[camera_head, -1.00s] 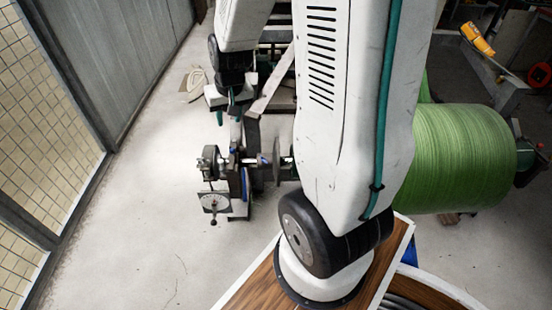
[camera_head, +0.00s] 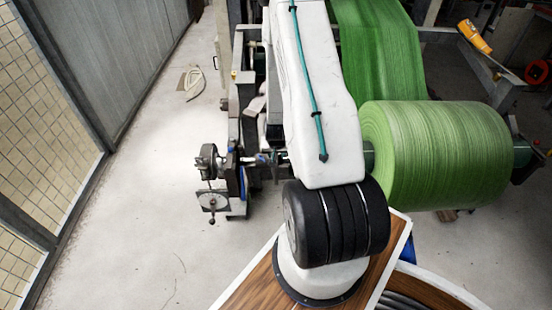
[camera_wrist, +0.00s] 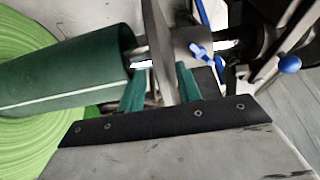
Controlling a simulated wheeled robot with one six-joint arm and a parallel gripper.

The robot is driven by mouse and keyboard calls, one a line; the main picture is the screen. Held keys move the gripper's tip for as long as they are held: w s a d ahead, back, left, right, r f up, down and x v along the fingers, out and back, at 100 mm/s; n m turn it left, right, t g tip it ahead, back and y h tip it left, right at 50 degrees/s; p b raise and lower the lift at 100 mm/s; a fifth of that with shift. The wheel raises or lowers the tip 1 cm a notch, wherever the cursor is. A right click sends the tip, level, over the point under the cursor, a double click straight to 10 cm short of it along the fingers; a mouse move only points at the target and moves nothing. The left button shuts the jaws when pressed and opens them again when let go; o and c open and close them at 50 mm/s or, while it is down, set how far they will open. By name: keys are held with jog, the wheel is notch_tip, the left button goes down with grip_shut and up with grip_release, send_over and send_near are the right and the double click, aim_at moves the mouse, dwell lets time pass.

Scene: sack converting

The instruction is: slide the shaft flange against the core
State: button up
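The shaft flange (camera_wrist: 158,40) is a grey disc seen nearly edge-on in the wrist view. It sits on the metal shaft, apart from the dark green core (camera_wrist: 75,72), with a short length of bare shaft (camera_wrist: 140,57) between them. My gripper (camera_wrist: 160,82) has two teal fingers apart, one on each side of the flange's near edge. I see no clear grip on the disc. In the head view the core's end (camera_head: 369,156) pokes out left of the green roll (camera_head: 440,155); my arm hides the gripper there.
A blue-handled clamp part (camera_wrist: 202,52) and a blue knob (camera_wrist: 289,64) lie right of the flange. The shaft's bearing stand with a handwheel (camera_head: 213,201) stands at the left end. Green web (camera_head: 380,50) runs up behind the roll.

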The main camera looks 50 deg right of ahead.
jog(key=x, duration=0.5)
jog(key=shift+r, duration=0.1)
grip_shut()
jog(key=shift+a, duration=0.1)
